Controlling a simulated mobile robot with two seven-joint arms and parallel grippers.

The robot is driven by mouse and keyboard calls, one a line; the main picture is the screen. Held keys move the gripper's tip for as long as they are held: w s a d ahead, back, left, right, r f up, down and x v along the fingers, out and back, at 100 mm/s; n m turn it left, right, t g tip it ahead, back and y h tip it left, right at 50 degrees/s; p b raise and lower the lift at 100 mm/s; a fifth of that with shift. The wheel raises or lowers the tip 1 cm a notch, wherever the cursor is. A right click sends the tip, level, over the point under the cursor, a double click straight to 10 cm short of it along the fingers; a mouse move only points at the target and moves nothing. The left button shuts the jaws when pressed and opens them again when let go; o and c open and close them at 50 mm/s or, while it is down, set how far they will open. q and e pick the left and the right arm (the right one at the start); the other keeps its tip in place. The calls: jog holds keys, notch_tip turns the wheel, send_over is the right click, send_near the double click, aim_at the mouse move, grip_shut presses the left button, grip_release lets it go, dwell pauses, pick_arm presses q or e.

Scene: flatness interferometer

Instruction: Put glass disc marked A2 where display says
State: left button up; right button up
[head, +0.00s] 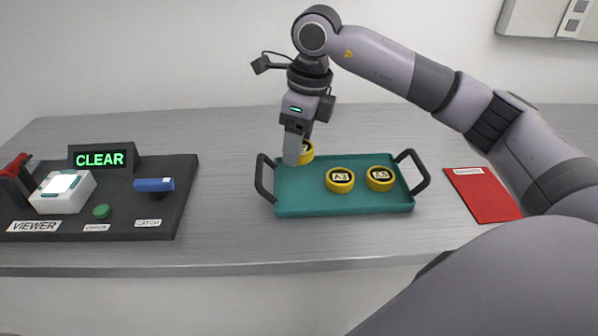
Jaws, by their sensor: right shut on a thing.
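My right gripper (297,150) points down over the back left of the teal tray (300,205). It is shut on a yellow-rimmed disc (307,154), whose label is mostly hidden by the fingers. I cannot tell whether this disc still touches the tray. Two more yellow-rimmed discs lie in the tray: a middle disc (340,180), its label perhaps A3, and a right disc (380,178), its label perhaps A5. The small print is hard to read. The display (100,159) shows CLEAR in green letters. My left gripper is out of view.
The dark viewer panel (130,205) at the left carries a white block (62,194), a green button (101,211), a blue handle (153,184) and a red part (14,165). A red sheet (485,195) lies right of the tray. The bench between panel and tray is clear.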

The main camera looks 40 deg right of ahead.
aim_at(295, 186)
notch_tip(295, 186, down, 7)
jog(key=shift+f, duration=0.1)
dwell(0.3)
jog(key=shift+f, duration=0.1)
jog(key=o, duration=1.1)
jog(key=r, duration=0.4)
jog(key=s+r, duration=0.1)
jog(key=r, duration=0.3)
jog(key=d+r, duration=0.1)
jog(key=r, duration=0.3)
jog(key=shift+s+r, duration=0.1)
jog(key=shift+s, duration=0.15)
